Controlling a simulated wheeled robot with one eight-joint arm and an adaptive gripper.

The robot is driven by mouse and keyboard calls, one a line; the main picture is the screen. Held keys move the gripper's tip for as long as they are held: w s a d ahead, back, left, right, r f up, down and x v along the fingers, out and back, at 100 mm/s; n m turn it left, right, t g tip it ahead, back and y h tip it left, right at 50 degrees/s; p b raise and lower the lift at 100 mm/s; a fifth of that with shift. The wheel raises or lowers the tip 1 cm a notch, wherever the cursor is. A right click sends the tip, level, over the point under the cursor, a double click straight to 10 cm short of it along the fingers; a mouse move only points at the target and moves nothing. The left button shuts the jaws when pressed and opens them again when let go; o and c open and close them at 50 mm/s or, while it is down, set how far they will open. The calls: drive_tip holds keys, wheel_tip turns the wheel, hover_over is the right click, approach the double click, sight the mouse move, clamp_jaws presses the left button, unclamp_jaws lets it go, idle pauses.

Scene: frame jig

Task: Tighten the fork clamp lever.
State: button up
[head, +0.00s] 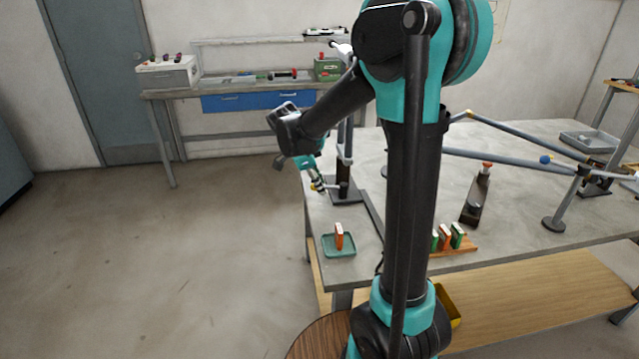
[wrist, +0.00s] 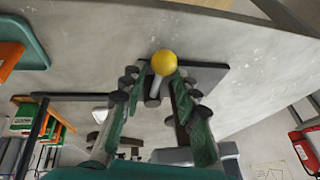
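A lever with a yellow ball knob (wrist: 163,62) and a grey shaft stands at the dark base plate (wrist: 207,76) of a post in the wrist view. My gripper (wrist: 160,85) has its two green-padded fingers on either side of this lever, with gaps showing on both sides. It is open and holds nothing. In the head view my gripper (head: 318,184) is low beside the dark upright post (head: 344,165) at the table's left part. The lever is small there and partly hidden by the gripper. Whether the clamp is tight cannot be seen.
A green tray (head: 338,246) with an orange block lies at the table's near left corner. Bluish frame tubes (head: 500,160) span the table at right. A dark stand with a red-orange knob (head: 486,168) is mid-table. The floor at left is clear.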

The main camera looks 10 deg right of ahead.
clamp_jaws()
drive_tip(key=shift+s, duration=0.15)
drive_tip(key=s+n, duration=0.1)
drive_tip(key=s+n+t, duration=0.1)
drive_tip(key=n, duration=0.1)
drive_tip(key=shift+s+d+n+y, duration=0.1)
drive_tip(key=shift+d+n+y, duration=0.1)
drive_tip(key=shift+n+y, duration=0.15)
drive_tip(key=s+n, duration=0.1)
drive_tip(key=s+d+n+t+y, duration=0.1)
drive_tip(key=n, duration=0.1)
drive_tip(key=shift+s+d+n+y, duration=0.1)
drive_tip(key=shift+d+n+y, duration=0.05)
drive_tip(key=shift+n+y, duration=0.1)
drive_tip(key=s+d+n+y, duration=0.1)
drive_tip(key=n, duration=0.1)
drive_tip(key=s+d+n+t, duration=0.1)
drive_tip(key=n, duration=0.1)
drive_tip(key=shift+d+f+y, duration=0.1)
drive_tip(key=shift+d+y, duration=0.1)
drive_tip(key=shift+y, duration=0.2)
drive_tip(key=shift+s+d+n+y, duration=0.25)
drive_tip(key=shift+d+n+y, duration=0.4)
drive_tip(key=shift+n, duration=0.7)
drive_tip(key=shift+s+d+n+y, duration=0.2)
drive_tip(key=shift+d+n+y, duration=0.15)
drive_tip(key=shift+d+n, duration=0.75)
drive_tip(key=shift+a+n, duration=0.25)
drive_tip(key=shift+n, duration=0.1)
